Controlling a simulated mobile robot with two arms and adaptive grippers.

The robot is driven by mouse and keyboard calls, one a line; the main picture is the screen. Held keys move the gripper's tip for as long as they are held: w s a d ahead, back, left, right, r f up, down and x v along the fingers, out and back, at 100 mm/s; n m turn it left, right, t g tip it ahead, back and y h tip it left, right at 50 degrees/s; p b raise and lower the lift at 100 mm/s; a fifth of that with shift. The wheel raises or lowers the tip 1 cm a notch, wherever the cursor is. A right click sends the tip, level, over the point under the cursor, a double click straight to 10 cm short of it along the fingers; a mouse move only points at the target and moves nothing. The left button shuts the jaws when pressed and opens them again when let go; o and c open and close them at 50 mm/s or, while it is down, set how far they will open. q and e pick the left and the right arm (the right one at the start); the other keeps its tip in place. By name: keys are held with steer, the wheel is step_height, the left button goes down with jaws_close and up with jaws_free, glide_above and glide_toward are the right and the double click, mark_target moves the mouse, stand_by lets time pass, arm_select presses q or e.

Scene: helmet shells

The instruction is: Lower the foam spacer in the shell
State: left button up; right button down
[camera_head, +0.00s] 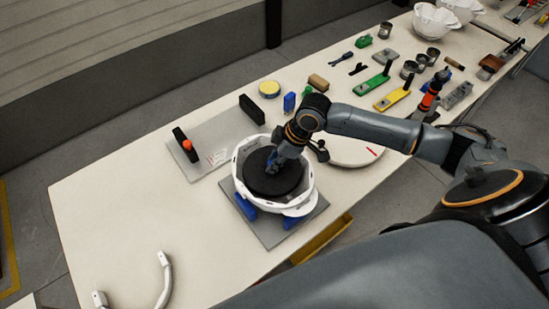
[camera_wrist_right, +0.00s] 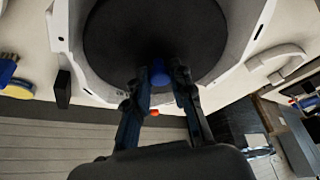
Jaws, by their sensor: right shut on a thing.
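The helmet shell (camera_head: 302,197) is white and rests open side up on a grey plate with blue supports on the table. The foam spacer (camera_head: 262,185) is a black disc inside the shell opening, roughly level with the rim; its exact depth is hard to tell. My right gripper (camera_head: 273,166) is over the disc. In the right wrist view the gripper (camera_wrist_right: 161,76) is shut on a small blue grip (camera_wrist_right: 158,70) on the black spacer (camera_wrist_right: 150,35), with the white shell (camera_wrist_right: 236,50) around it. My left gripper is not in view.
A grey plate (camera_head: 212,140) with black blocks and an orange knob lies behind the shell. A round white disc (camera_head: 352,152) lies to the right, under my right arm. Several tools and parts stand further back right. The table's left part (camera_head: 110,200) is mostly clear.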

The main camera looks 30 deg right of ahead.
steer(key=shift+f+b, duration=0.45)
steer(key=shift+f, duration=0.7)
steer(key=shift+s+f, duration=0.3)
steer(key=shift+s, duration=0.1)
steer(key=shift+f, duration=0.1)
steer(key=c, duration=1.5)
jaws_free()
steer(key=o, duration=0.4)
steer(key=shift+w, duration=0.3)
